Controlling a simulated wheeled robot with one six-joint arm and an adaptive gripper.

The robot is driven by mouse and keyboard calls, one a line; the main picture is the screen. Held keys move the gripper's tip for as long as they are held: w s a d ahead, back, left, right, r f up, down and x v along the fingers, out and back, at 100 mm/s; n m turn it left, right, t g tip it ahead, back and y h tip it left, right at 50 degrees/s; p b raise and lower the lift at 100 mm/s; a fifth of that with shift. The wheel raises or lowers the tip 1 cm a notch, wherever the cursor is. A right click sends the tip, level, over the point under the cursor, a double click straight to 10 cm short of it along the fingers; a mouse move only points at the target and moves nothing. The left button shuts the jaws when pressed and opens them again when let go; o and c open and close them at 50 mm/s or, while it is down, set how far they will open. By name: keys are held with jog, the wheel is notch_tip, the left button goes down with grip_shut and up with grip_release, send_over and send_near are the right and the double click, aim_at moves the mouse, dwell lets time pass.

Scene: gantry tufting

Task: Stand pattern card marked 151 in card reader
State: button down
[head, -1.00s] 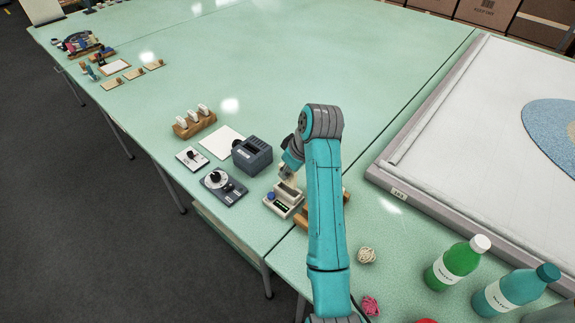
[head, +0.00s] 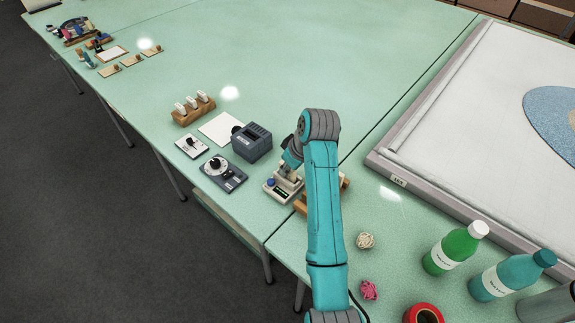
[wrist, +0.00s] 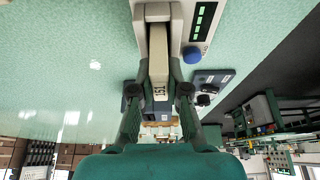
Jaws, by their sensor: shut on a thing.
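My gripper (wrist: 158,95) is shut on the pale pattern card (wrist: 159,68); the number 151 reads on its edge between the fingers. The beige device with green lights and a blue knob, which looks like the card reader (wrist: 205,22), is at the top of the wrist view. The card's far end meets the device's slotted part; I cannot tell how deep it sits. In the head view my gripper (head: 288,168) is low over the reader (head: 282,190), and my arm hides part of both.
A dark grey slotted box (head: 252,141) and a dial unit (head: 222,172) stand left of the reader. A wooden stand (head: 344,188) is partly behind my arm. The table's far middle is clear.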

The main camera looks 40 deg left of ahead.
jog(key=c, duration=1.1)
grip_release()
jog(key=shift+v, duration=3.75)
